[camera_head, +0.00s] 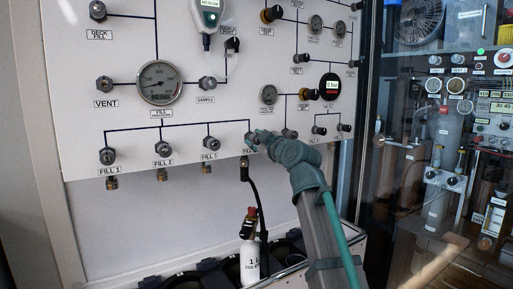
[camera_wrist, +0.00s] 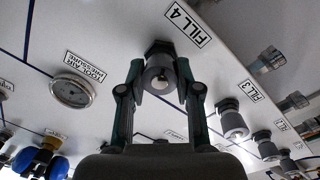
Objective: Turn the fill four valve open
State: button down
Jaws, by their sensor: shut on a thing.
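The fill four valve is a round grey knob (camera_wrist: 160,80) below the "FILL 4" label (camera_wrist: 187,25) in the wrist view. My gripper (camera_wrist: 161,84) has a green finger on each side of this knob and is shut on it. In the head view my gripper (camera_head: 262,138) reaches the lower edge of the white panel (camera_head: 225,115), at the right end of the fill row. There it hides most of the knob and its label. I cannot tell how far the knob is turned.
The fill 1 (camera_head: 107,156), fill 2 (camera_head: 162,149) and fill 3 (camera_head: 210,143) knobs sit to the left. A black hose (camera_head: 256,190) hangs below fill four, near a white bottle (camera_head: 250,262). A glass-fronted cabinet stands at right. Several gauges are above.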

jog(key=shift+f+n+b, duration=0.1)
jog(key=shift+n+b, duration=0.35)
jog(key=shift+n, duration=0.35)
jog(key=c, duration=0.8)
grip_release()
jog(key=v, duration=1.2)
jog(key=shift+d, duration=0.1)
